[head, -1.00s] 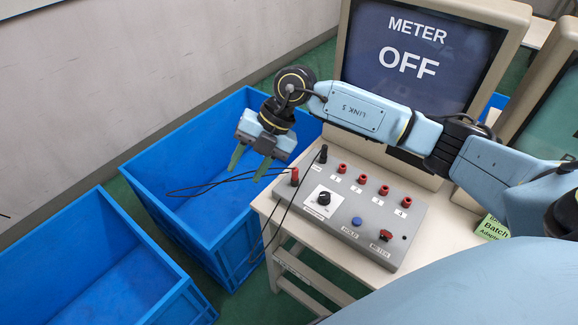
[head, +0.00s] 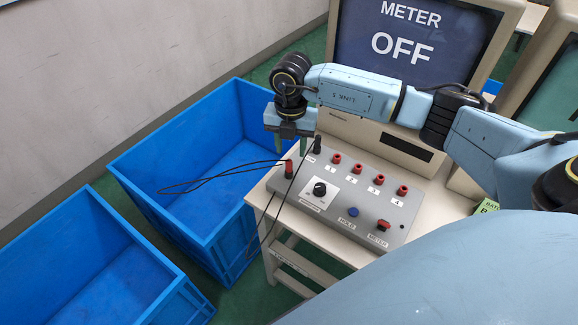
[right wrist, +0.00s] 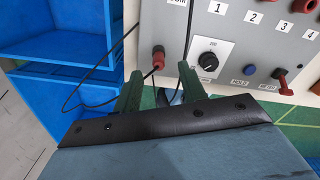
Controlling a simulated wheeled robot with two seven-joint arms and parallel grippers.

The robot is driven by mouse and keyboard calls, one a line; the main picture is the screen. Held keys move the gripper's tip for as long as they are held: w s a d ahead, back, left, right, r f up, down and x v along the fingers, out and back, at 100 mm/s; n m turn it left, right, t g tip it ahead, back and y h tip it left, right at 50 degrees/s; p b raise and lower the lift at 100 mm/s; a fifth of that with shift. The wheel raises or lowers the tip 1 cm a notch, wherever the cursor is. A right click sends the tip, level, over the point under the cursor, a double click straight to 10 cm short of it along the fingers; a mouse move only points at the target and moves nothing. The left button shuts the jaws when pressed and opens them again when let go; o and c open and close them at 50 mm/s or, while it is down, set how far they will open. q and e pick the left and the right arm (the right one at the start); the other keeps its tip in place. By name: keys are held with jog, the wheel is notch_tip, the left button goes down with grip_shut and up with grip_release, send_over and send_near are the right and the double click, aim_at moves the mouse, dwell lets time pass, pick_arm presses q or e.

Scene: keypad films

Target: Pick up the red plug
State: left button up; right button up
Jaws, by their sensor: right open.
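The red plug (head: 288,169) stands upright at the left edge of the grey meter panel (head: 330,229), with a thin black lead hanging from it. My right gripper (head: 291,147) is open, its green fingers pointing down just above and behind the plug in the head view. In the right wrist view, the red plug (right wrist: 158,58) appears between and slightly beyond the two open fingertips (right wrist: 160,70). No contact shows, and nothing is held. My left gripper is not in view.
A black plug (head: 317,145) stands close to the red one. Several red sockets (head: 357,170), a knob (head: 320,189), a blue button (head: 353,212) and a red switch (head: 383,226) are on the panel. Blue crates (head: 190,245) stand left. A screen (head: 405,45) reading METER OFF stands behind.

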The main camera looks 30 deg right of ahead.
aim_at(289, 160)
jog(key=f, duration=0.5)
jog(key=shift+a, duration=0.2)
grip_shut()
